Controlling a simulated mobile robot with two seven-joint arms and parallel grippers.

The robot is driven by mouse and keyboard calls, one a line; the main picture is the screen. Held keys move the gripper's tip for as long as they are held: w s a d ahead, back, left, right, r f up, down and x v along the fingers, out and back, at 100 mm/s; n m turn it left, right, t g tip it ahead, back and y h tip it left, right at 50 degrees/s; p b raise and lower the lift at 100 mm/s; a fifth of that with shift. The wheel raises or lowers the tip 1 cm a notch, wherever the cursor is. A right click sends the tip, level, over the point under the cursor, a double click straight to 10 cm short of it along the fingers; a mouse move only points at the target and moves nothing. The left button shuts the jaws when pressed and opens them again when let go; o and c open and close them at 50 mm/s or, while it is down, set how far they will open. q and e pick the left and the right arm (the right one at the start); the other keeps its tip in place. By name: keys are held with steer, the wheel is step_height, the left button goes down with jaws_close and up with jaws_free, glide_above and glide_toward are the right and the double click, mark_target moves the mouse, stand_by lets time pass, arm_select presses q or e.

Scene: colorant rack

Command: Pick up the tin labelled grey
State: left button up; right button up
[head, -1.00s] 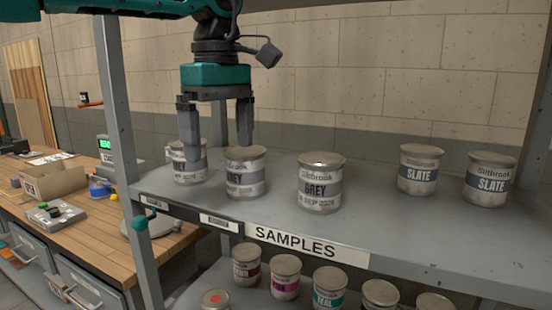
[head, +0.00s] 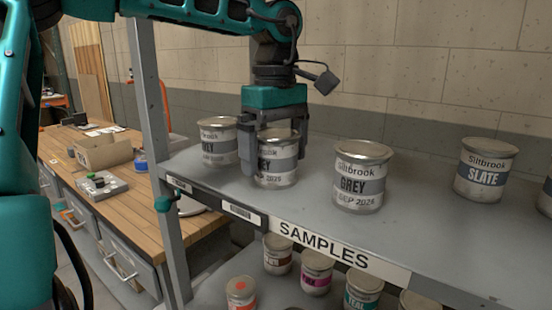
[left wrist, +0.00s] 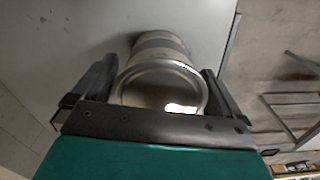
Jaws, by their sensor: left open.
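Three tins labelled GREY stand upright on the upper shelf: a left one (head: 217,140), a middle one (head: 277,172) and a right one (head: 361,178). My left gripper (head: 276,162) is open and lowered around the middle grey tin, one finger on each side, partly covering its label. In the left wrist view the tin's lid (left wrist: 162,88) lies between the two fingers (left wrist: 160,85). I cannot tell whether either finger touches it. My right gripper is not in view.
A slate tin (head: 485,170) stands to the right on the upper shelf (head: 430,235), with free room before it. Several coloured tins, including a teal one (head: 362,292), stand below. A shelf post (head: 158,150) rises at left, beside a wooden workbench (head: 135,205).

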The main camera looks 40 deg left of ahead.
arm_select(q)
steer(key=shift+f, duration=0.25)
steer(key=shift+r, duration=0.1)
steer(key=c, duration=1.1)
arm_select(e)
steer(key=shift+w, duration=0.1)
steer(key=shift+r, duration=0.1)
